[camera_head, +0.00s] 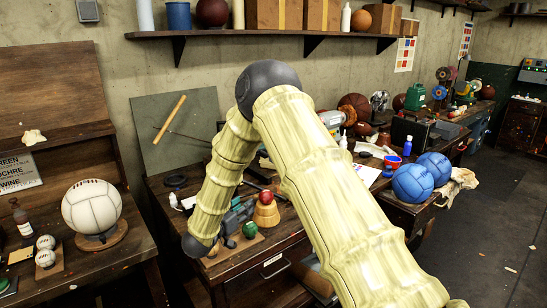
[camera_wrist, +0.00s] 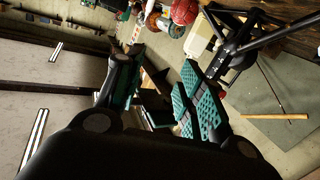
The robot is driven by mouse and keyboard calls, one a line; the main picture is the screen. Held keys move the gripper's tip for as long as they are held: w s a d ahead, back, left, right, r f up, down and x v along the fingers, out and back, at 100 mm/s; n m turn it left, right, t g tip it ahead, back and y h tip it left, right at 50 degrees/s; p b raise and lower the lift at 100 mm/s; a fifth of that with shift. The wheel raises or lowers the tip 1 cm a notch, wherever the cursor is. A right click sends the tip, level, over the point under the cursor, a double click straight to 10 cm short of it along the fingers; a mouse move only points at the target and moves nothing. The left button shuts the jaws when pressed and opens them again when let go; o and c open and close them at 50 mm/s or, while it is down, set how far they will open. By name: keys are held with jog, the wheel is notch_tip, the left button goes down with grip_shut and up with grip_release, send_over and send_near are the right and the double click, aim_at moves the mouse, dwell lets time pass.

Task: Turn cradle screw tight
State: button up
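In the wrist view my gripper (camera_wrist: 158,68) is open, its two teal-padded fingers apart with nothing seen gripped between them. A black metal frame with rod-like arms (camera_wrist: 245,38) stands beyond the right finger; I cannot tell whether it is the cradle or which part is a screw. In the head view my arm bends down to the bench, and a dark grey-teal shape (camera_head: 236,216) near its end is too small to tell apart. A red ball (camera_head: 266,197) sits on a wooden cone (camera_head: 266,214) beside it. A green ball (camera_head: 250,230) is just in front.
A white ball (camera_head: 92,206) rests on a round wooden stand on the left bench. Blue balls (camera_head: 412,183) lie at the right. A shelf (camera_head: 225,34) runs above the bench. A green board (camera_head: 178,125) with a yellow stick (camera_head: 170,118) leans behind. Floor at right is open.

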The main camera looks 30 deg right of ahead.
jog(key=d+r+m+g+h, duration=0.3)
jog(key=r+m+g, duration=0.35)
jog(key=r, duration=0.95)
jog(key=shift+g, duration=0.35)
jog(key=d+p, duration=0.1)
jog(key=d, duration=0.2)
jog(key=d+p, duration=0.2)
jog(key=d, duration=0.1)
jog(key=d+p, duration=0.1)
jog(key=d, duration=0.2)
jog(key=shift+w+f, duration=0.15)
jog(key=shift+w, duration=0.15)
jog(key=shift+w+d+f+p, duration=0.1)
jog(key=shift+d+p, duration=0.3)
jog(key=shift+d, duration=0.45)
grip_shut()
